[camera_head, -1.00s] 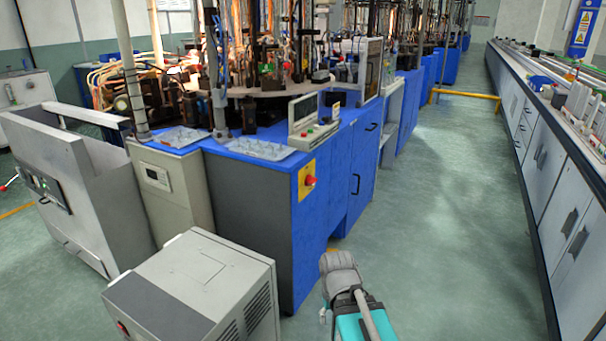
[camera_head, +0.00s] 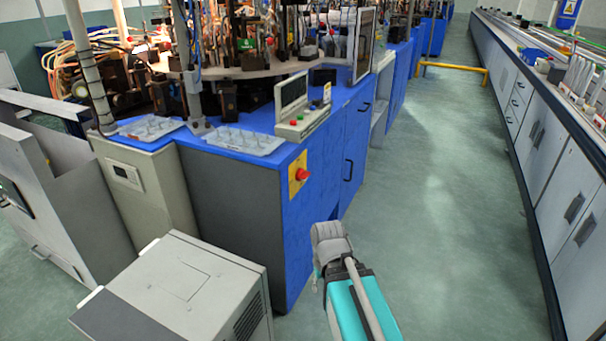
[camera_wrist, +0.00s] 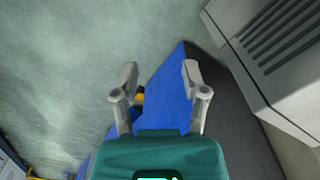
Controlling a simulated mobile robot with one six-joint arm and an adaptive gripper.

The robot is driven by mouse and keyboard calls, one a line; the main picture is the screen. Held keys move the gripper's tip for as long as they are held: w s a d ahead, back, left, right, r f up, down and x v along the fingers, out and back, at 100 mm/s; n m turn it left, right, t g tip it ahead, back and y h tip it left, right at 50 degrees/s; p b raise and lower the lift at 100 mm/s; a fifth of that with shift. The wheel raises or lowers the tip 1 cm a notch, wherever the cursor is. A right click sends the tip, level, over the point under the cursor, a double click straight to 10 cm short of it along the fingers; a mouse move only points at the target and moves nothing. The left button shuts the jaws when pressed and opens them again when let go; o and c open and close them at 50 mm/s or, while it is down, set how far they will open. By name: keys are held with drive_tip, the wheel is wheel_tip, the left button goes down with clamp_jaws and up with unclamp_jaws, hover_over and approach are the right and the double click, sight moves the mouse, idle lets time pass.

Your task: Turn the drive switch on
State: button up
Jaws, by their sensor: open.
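No switch is labelled clearly enough to identify it as the drive switch. A red knob (camera_head: 302,174) on a yellow plate (camera_head: 293,181) is on the front of the blue machine cabinet (camera_head: 235,195). A small control box (camera_head: 303,122) with a screen and coloured buttons stands on the cabinet top. In the wrist view, my gripper (camera_wrist: 160,75) is open and empty, its two fingers apart. The blue cabinet also shows beyond and between the fingers (camera_wrist: 168,95). A small yellow patch (camera_wrist: 139,98) shows beside the left finger, too small to identify.
A pale box with vents (camera_head: 195,280) stands close in front of the cabinet; it shows at the upper right in the wrist view. Two grey trays (camera_head: 240,140) lie on the cabinet top. A long bench (camera_head: 540,140) runs along the right. The aisle floor (camera_head: 430,220) is open.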

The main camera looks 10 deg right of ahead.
drive_tip(key=o, duration=0.6)
drive_tip(key=shift+w, duration=0.25)
drive_tip(key=w+d+r+n+t+y, duration=0.1)
drive_tip(key=w+r+n+t+y, duration=0.15)
drive_tip(key=w+y, duration=0.3)
drive_tip(key=w+r+n+t+y, duration=0.2)
drive_tip(key=w+r+n+y, duration=0.15)
drive_tip(key=w, duration=0.35)
drive_tip(key=w+d+r+n+t+y+b, duration=0.1)
drive_tip(key=w+d+r+n+t+y, duration=0.3)
drive_tip(key=w+d+r, duration=0.4)
wheel_tip(320, 180, up, 3)
drive_tip(key=d+t+y, duration=0.1)
drive_tip(key=d+t, duration=0.1)
drive_tip(key=shift+d+n+y, duration=0.3)
drive_tip(key=shift+d+n, duration=0.05)
drive_tip(key=shift+n, duration=0.05)
drive_tip(key=shift+w+a, duration=0.15)
drive_tip(key=shift+w, duration=0.05)
